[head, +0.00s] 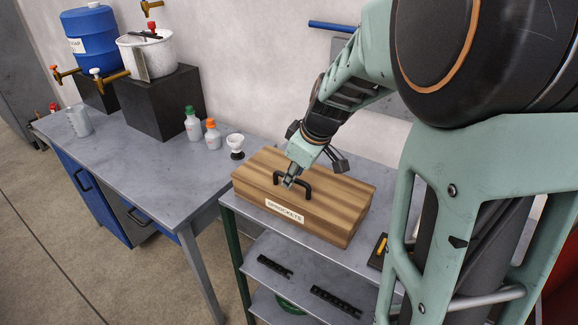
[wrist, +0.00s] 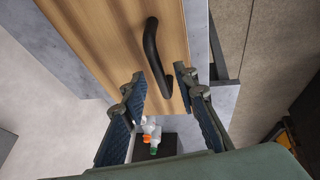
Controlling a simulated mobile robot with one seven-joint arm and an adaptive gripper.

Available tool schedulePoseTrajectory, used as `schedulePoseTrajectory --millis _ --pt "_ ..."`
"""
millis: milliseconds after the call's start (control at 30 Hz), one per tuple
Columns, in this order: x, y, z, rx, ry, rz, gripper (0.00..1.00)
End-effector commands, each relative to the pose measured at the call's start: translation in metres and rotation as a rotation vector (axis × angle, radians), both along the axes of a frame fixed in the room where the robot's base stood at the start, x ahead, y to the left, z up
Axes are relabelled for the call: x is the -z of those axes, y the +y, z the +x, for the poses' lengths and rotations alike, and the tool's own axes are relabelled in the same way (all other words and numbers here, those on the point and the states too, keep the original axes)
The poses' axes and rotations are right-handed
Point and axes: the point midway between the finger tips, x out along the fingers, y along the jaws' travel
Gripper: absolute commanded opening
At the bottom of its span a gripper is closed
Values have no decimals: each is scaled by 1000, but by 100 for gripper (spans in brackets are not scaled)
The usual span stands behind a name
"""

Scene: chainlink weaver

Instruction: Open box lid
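A wooden box (head: 340,228) with a striped-grain lid (head: 338,205) and a front label sits on the top of a grey shelf unit. The lid looks shut. A black bar handle (head: 308,188) stands on the lid; it also shows in the wrist view (wrist: 153,50). My gripper (head: 289,182) is over the lid at the handle's left part. In the wrist view my gripper (wrist: 160,78) has its two fingers apart, with the near end of the handle appearing between the fingertips. I cannot tell whether either finger touches the handle.
A blue barrel (head: 90,38) and white pot (head: 146,55) stand behind. Black toothed parts (head: 335,300) lie on lower shelves. A wall stands close behind.

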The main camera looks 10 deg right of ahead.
Motion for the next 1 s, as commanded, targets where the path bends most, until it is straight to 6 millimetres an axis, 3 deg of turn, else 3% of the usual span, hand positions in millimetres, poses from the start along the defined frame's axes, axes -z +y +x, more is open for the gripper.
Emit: schedulePoseTrajectory --millis 100,367,1000 --pt "0 0 0 0 0 0 27" --pt "0 0 0 0 0 0 0" --pt "-8 -5 3 3 33 33 0"
